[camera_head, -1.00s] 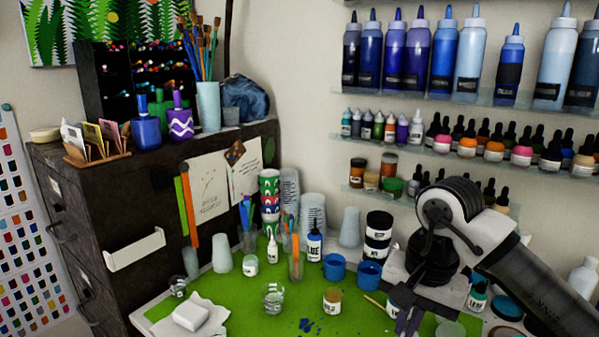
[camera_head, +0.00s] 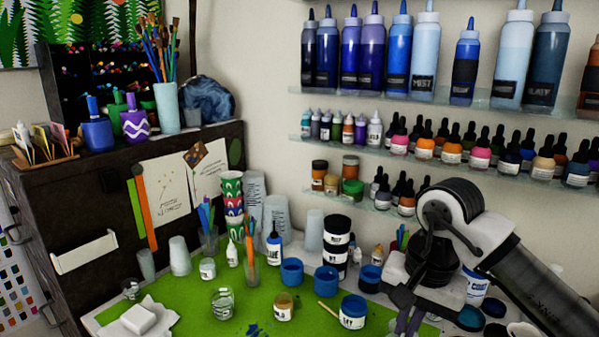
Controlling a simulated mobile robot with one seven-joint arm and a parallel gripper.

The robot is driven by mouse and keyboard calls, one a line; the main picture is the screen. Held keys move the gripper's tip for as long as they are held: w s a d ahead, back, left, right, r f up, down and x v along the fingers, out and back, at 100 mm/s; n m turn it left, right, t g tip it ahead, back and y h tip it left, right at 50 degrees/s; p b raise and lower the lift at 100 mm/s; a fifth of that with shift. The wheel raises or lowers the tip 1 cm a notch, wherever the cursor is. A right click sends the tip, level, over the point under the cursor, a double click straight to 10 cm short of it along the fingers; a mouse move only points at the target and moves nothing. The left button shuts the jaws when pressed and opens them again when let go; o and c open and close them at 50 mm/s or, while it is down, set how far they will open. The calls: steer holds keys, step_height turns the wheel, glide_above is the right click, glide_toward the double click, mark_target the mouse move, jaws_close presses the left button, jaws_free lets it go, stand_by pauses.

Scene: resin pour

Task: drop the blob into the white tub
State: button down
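A dark blue blob or splatter (camera_head: 256,330) lies on the green mat (camera_head: 185,296) at the bottom edge of the head view. A white tub with a blue top and a label (camera_head: 352,313) stands on the mat to its right. Another white tub with blue lettering (camera_head: 476,288) is partly hidden behind my arm; I cannot tell which tub is the task's. My gripper (camera_head: 408,322) points down at the lower right, to the right of the labelled tub. Its fingertips are small and near the picture's bottom, so its opening and any contents are unclear.
A clear cup (camera_head: 222,301), an amber jar (camera_head: 283,307) and a wooden stick (camera_head: 327,311) lie around the blob. Bottle shelves (camera_head: 430,96) line the wall. The mat's front left has free room.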

step_height(320, 180, down, 6)
steer(key=shift+r+b, duration=0.15)
steer(key=shift+b, duration=1.05)
steer(key=c, duration=1.5)
jaws_free()
steer(key=shift+c, duration=0.2)
steer(key=shift+r, duration=0.1)
step_height(320, 180, up, 14)
steer(key=d+b, duration=0.1)
steer(key=b, duration=0.1)
steer(key=shift+s+f, duration=0.2)
steer(key=shift+s, duration=0.2)
